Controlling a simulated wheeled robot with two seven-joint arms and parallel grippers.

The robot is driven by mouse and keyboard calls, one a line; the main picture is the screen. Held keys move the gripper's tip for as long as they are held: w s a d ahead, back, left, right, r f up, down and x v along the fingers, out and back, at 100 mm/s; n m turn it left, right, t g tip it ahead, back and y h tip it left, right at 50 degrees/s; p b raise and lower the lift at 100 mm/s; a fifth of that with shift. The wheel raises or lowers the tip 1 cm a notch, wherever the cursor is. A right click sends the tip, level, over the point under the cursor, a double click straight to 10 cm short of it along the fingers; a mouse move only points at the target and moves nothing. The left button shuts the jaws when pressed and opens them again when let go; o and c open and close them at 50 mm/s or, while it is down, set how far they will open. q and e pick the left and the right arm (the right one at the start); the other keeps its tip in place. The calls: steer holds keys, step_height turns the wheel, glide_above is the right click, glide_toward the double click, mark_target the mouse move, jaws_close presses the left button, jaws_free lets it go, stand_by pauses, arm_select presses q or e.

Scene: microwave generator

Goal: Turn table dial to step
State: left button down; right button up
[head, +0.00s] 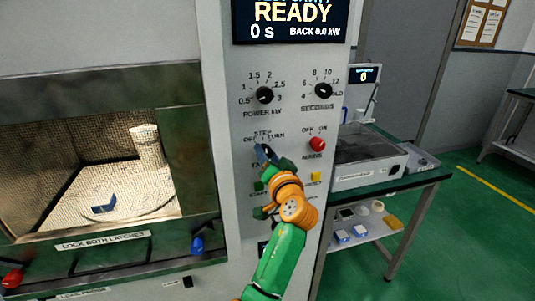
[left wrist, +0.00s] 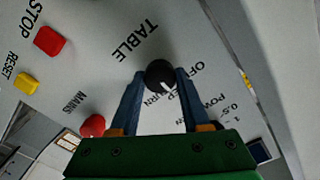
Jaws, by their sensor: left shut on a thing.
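The table dial (left wrist: 160,75) is a small black round knob with a white pointer mark, below the word TABLE in the left wrist view. My left gripper (left wrist: 158,80) has its two blue fingers on either side of the knob, closed on it. In the head view my left gripper (head: 266,153) is at the panel under the OFF, STEP, TURN labels and covers most of the dial. My right gripper is not in view.
Above are the power dial (head: 265,95) and seconds dial (head: 323,91), under a display (head: 291,22) reading READY, 0 s. The red mains knob (head: 317,144) and yellow button (head: 316,176) are close by. The lit cavity at left holds a perforated cup (head: 147,146) and blue block (head: 104,204).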

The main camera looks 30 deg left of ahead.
arm_select(q)
steer(key=shift+r, duration=0.15)
steer(key=c, duration=0.5)
jaws_free()
steer(key=shift+o, duration=0.7)
steer(key=shift+a, duration=0.1)
steer(key=b+v, duration=0.2)
steer(key=v, duration=0.5)
